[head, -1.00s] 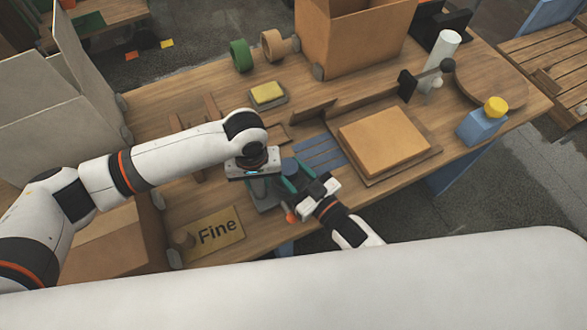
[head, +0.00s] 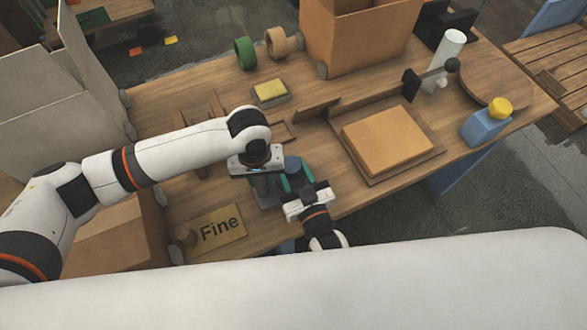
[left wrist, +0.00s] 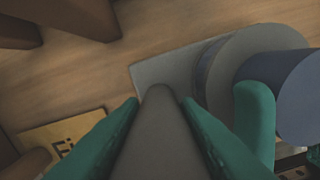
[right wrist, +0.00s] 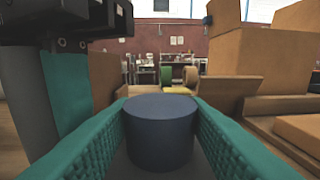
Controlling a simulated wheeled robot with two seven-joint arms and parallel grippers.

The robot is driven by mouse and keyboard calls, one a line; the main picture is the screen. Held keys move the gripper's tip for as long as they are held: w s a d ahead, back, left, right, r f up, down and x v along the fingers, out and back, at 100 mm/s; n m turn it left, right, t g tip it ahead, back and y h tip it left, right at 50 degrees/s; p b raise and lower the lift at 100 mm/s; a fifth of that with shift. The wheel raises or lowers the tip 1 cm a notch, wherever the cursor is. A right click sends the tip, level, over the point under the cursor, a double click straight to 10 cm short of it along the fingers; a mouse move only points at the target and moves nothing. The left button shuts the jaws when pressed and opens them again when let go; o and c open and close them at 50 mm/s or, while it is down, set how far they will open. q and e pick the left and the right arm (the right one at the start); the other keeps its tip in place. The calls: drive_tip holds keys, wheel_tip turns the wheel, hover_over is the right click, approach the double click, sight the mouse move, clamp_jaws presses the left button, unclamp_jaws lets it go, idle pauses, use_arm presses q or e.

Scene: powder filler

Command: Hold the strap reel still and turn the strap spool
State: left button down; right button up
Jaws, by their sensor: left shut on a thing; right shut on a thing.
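The strap reel has a grey base and post (head: 267,196) near the table's front edge. Its blue spool (head: 291,163) shows between the grippers. My left gripper (head: 264,185) comes from above and is shut on the grey post (left wrist: 160,125), which stands between its teal fingers. My right gripper (head: 296,180) reaches in from the front edge and is shut on the blue spool knob (right wrist: 160,130), with one finger on each side. In the left wrist view a round grey-blue flange (left wrist: 225,70) lies beside the post. The gripped contact is partly hidden in the head view.
A "Fine" sign (head: 221,230) lies left of the reel. A tan block on a board (head: 388,143) is to the right. A yellow sponge (head: 270,90), tape rolls (head: 245,54) and a cardboard box (head: 355,40) stand farther back.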

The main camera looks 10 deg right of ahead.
drive_tip(key=o, duration=1)
drive_tip(key=shift+s, duration=0.1)
drive_tip(key=v, duration=1.1)
drive_tip(key=shift+s+d+r, duration=0.1)
drive_tip(key=shift+s, duration=0.3)
